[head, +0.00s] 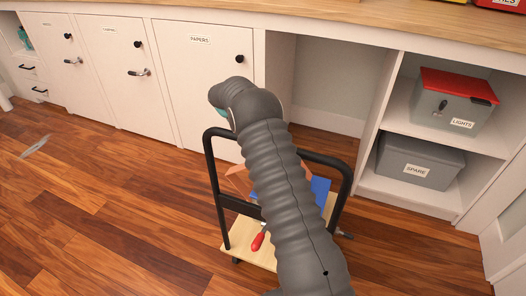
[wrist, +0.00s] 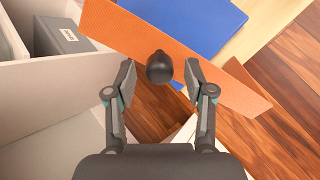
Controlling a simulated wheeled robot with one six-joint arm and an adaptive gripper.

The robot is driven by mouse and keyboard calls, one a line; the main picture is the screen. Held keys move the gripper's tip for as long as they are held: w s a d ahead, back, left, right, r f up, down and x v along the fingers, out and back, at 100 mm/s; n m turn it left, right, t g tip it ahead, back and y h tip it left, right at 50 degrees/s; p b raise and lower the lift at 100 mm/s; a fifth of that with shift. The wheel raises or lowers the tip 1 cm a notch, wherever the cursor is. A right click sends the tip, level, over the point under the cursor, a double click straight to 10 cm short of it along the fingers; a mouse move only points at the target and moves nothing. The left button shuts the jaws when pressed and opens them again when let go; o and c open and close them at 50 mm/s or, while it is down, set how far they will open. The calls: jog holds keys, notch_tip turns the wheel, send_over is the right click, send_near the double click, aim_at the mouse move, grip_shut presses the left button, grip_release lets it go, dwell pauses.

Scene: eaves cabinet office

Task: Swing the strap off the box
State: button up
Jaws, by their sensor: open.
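A grey box with a red lid (head: 455,95), labelled LIGHTS, stands on the upper shelf at right. It has small dark fittings on its front; I cannot tell whether one of them is the strap. A grey box labelled SPARE (head: 420,160) stands on the shelf below. A grey labelled box also shows at upper left in the wrist view (wrist: 62,36). My gripper (wrist: 160,82) is open, with a dark rounded knob (wrist: 160,68) showing between its fingertips. I cannot tell whether they touch it. In the head view my arm hides the gripper, near the PAPERS door.
A black-framed trolley (head: 213,170) stands under my arm, carrying an orange piece (wrist: 215,70), a blue piece (wrist: 190,20) and a red-handled tool (head: 258,241). The PAPERS door (head: 205,90) is shut. A grey object (head: 35,147) lies on the floor at left. Floor at lower left is clear.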

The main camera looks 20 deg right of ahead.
jog(key=v, duration=0.4)
jog(key=shift+w+a+r, duration=0.15)
jog(key=shift+a+r, duration=0.1)
jog(key=shift+r, duration=0.05)
